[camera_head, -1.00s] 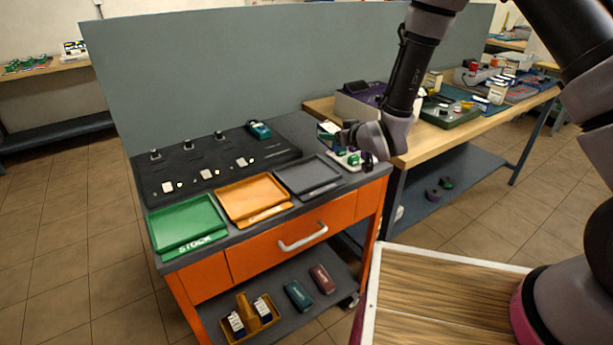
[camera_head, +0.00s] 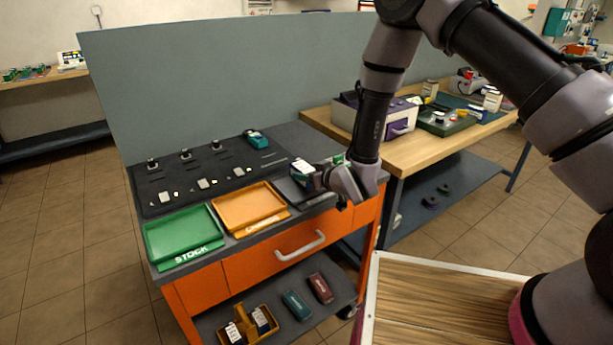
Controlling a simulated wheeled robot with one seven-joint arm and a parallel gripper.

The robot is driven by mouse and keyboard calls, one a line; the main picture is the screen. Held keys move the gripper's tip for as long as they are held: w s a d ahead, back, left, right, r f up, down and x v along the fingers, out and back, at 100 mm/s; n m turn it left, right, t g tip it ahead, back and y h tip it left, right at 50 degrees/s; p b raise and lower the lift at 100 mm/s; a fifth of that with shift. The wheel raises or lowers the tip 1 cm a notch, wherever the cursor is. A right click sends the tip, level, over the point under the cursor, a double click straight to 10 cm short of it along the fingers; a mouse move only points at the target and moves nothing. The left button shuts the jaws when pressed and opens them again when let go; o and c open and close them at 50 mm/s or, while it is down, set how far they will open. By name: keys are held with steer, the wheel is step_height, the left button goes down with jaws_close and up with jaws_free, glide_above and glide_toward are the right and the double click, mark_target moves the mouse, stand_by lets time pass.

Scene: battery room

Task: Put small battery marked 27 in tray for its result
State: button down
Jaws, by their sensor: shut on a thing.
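My gripper (camera_head: 322,180) is shut on a small battery (camera_head: 301,167) with a white top or label and dark sides. It holds the battery over the dark grey tray (camera_head: 286,192) at the right end of the workbench. The number on the battery is too small to read, and I cannot tell how high it is above the tray. My gripper hides much of the grey tray and its label. The green tray (camera_head: 185,232) marked STOCK is at the left, and the orange tray (camera_head: 248,206) lies between them. Both look empty.
A black mat (camera_head: 225,165) behind the trays carries several small fittings and a teal device (camera_head: 258,139). Below, a yellow caddy (camera_head: 247,324), a teal case (camera_head: 297,304) and a dark red case (camera_head: 320,288) sit on the shelf. A wooden table (camera_head: 400,148) stands at the right.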

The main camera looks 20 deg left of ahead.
steer(key=shift+f, duration=0.3)
steer(key=shift+f, duration=0.15)
steer(key=shift+c, duration=1.3)
jaws_free()
